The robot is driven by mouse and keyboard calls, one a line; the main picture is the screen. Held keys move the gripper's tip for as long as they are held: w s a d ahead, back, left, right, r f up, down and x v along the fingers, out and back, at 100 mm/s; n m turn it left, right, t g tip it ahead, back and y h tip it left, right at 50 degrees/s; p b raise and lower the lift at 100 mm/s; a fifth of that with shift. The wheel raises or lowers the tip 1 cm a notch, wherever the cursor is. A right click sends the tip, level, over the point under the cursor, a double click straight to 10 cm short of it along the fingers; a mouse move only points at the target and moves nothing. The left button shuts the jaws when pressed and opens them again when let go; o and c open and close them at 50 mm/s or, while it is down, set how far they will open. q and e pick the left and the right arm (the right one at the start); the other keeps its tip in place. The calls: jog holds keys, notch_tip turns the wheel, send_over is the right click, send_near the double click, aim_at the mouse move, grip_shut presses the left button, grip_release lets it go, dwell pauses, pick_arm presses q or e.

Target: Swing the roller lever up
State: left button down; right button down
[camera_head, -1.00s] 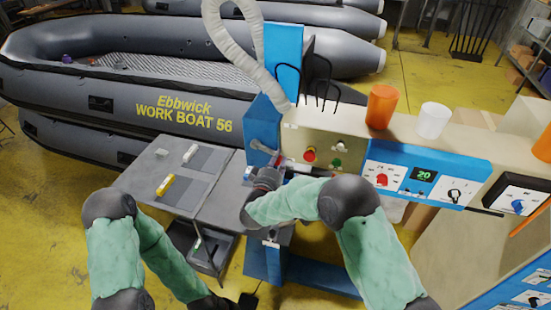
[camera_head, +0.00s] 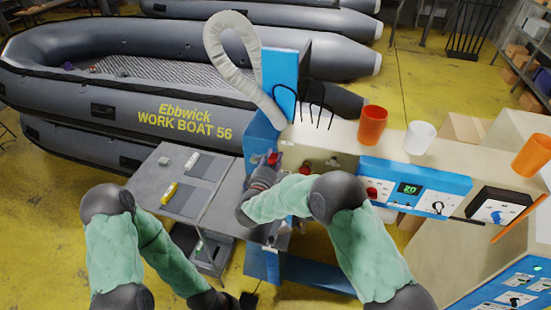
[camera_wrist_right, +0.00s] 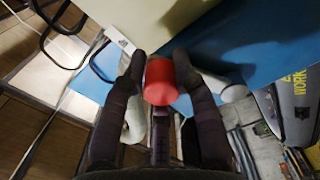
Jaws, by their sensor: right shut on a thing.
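The roller lever's red knob (camera_wrist_right: 160,82) sits between the two dark fingers of my right gripper (camera_wrist_right: 158,66) in the right wrist view, with a finger against each side. In the head view my right gripper (camera_head: 268,168) is at the blue and cream machine's left end, and a bit of red knob (camera_head: 273,158) shows at its tip. The lever's arm and the rollers are mostly hidden behind my gripper and forearm. My left arm hangs at the lower left, and its gripper is out of view.
A grey table (camera_head: 152,172) with a yellow-handled tool (camera_head: 169,191) stands left of the machine. Orange (camera_head: 372,124) and white (camera_head: 419,137) cups stand on the machine top. A grey boat (camera_head: 120,100) lies behind.

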jog(key=shift+w+a+r+n+p, duration=0.1)
jog(key=shift+a+r+n+p, duration=0.1)
jog(key=shift+r, duration=0.15)
jog(key=shift+w+a+r+n+p, duration=0.1)
jog(key=shift+r+n, duration=0.1)
jog(key=shift+r, duration=0.1)
jog(key=c, duration=1)
grip_release()
jog(key=shift+c, duration=0.2)
jog(key=shift+o, duration=0.3)
jog(key=shift+a+f, duration=0.1)
jog(key=shift+f, duration=0.05)
jog(key=shift+f, duration=0.1)
jog(key=v, duration=1.2)
